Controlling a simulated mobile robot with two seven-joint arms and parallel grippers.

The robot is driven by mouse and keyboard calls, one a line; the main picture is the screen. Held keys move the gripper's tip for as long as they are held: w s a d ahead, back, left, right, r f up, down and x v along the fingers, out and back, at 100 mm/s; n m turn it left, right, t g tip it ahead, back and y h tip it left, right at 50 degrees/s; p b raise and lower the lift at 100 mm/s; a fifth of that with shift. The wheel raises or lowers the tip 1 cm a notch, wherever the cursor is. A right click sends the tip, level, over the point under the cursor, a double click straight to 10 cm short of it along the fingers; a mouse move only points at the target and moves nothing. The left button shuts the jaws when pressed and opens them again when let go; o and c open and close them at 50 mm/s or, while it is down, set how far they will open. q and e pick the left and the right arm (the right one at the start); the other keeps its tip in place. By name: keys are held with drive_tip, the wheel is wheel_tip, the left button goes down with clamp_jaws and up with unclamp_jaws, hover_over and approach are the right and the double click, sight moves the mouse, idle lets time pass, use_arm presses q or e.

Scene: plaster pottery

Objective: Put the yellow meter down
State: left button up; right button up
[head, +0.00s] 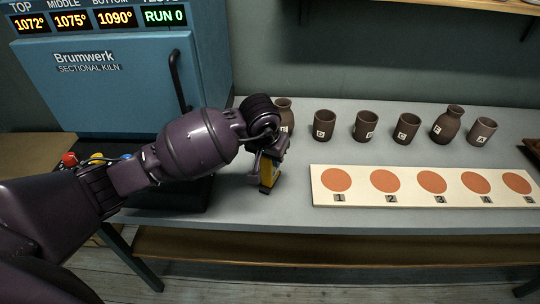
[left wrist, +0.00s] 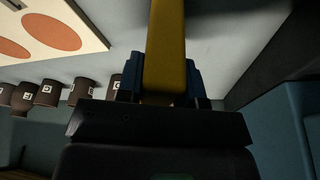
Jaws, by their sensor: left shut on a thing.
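In the left wrist view the yellow meter (left wrist: 165,55) stands between the two blue fingertips of my left gripper (left wrist: 160,82). I cannot tell whether the meter's lower end touches the table. My right gripper is not in view.
A white board (head: 408,199) with several numbered orange discs lies right of the meter. Several brown lettered pots (head: 366,126) stand behind it. A blue kiln (head: 115,85) is at the left. Bare grey tabletop (head: 225,205) lies around the meter.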

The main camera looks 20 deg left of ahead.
use_arm(q)
drive_tip(key=shift+f, duration=0.15)
drive_tip(key=o, duration=0.8)
drive_tip(key=v, duration=1.2)
drive_tip(key=shift+r+p, duration=0.2)
drive_tip(key=shift+p, duration=0.1)
